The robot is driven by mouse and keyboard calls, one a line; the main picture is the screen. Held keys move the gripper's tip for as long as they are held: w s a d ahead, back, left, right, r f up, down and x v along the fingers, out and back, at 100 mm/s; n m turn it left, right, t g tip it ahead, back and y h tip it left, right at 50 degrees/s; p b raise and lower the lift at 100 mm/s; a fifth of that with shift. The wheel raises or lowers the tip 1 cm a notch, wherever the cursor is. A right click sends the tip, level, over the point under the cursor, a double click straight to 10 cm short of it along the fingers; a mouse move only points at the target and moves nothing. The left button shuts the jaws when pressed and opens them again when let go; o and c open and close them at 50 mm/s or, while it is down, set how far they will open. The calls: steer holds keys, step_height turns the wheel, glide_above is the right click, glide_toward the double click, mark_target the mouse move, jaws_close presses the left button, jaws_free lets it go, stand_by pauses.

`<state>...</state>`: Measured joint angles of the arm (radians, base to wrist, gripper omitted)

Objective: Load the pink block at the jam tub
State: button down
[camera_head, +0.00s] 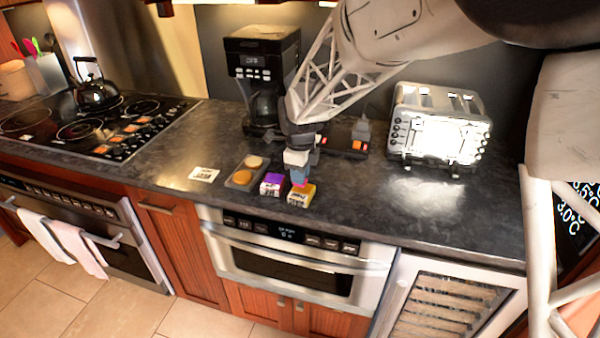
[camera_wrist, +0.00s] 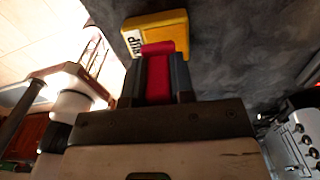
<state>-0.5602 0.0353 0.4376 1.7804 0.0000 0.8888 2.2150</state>
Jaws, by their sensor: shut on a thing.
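My gripper (camera_head: 299,172) is shut on the pink block (camera_head: 300,184), which hangs below its fingers over the counter. In the wrist view my gripper (camera_wrist: 160,68) has the pink block (camera_wrist: 157,76) between its two fingers. The block's tip overlaps a yellow tub (camera_head: 301,196) in both views; whether they touch I cannot tell. The yellow tub (camera_wrist: 160,30) has a white label that seems to end in "UP". A purple tub (camera_head: 272,184) with a pale label stands just left of it. Its label is too small to read, so I cannot confirm which is the jam tub.
A dark tray (camera_head: 237,180) with round orange-brown pieces lies left of the tubs, and a white card (camera_head: 203,174) beyond it. A coffee maker (camera_head: 263,70) and a toaster (camera_head: 440,125) stand behind.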

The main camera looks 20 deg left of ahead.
steer(key=shift+a+r, duration=0.1)
stand_by(0.3)
step_height(320, 180, up, 5)
glide_above(274, 178)
steer(key=shift+f, duration=0.35)
steer(key=shift+f, duration=2.8)
steer(key=shift+f, duration=0.6)
stand_by(1.1)
steer(key=shift+r, duration=0.15)
step_height(274, 178, up, 7)
stand_by(1.0)
stand_by(0.6)
